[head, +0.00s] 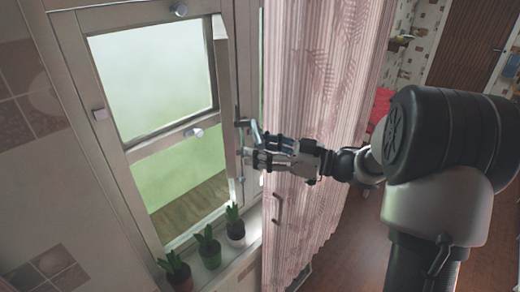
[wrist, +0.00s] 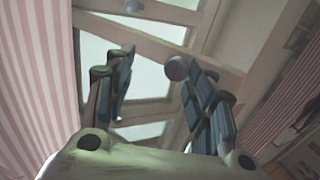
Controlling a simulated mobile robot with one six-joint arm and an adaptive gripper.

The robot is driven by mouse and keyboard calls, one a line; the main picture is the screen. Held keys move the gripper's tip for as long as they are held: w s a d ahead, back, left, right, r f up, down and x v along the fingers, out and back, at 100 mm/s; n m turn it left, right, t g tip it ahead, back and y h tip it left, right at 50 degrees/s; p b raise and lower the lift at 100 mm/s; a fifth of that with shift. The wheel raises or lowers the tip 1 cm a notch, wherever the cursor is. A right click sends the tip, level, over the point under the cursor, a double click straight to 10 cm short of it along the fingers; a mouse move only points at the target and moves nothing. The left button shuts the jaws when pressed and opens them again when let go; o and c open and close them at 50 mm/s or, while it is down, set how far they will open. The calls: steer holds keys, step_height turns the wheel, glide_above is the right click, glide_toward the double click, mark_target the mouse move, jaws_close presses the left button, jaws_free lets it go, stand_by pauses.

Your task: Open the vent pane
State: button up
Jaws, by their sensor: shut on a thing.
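The window (head: 155,85) stands at the left in the head view, with a pale frame, an upper pane and a lower pane. A narrow upright sash edge (head: 230,100) stands at its right side. A grey lever handle (head: 247,127) is by that edge. My gripper (head: 252,148) reaches in from the right, its fingers around the handle; the exact contact is partly hidden. In the wrist view my gripper (wrist: 150,75) has its fingers on both sides, with a round knob (wrist: 176,68) by the right fingertip. I cannot tell how far any pane is swung.
A pink patterned curtain (head: 315,90) hangs close beside my gripper. Potted plants (head: 207,247) stand on the sill (head: 240,258) below. Small knobs (head: 100,114) sit on the window frame. Wooden floor (head: 345,240) is open at the lower right.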

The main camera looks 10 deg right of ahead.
steer(key=v, duration=1.2)
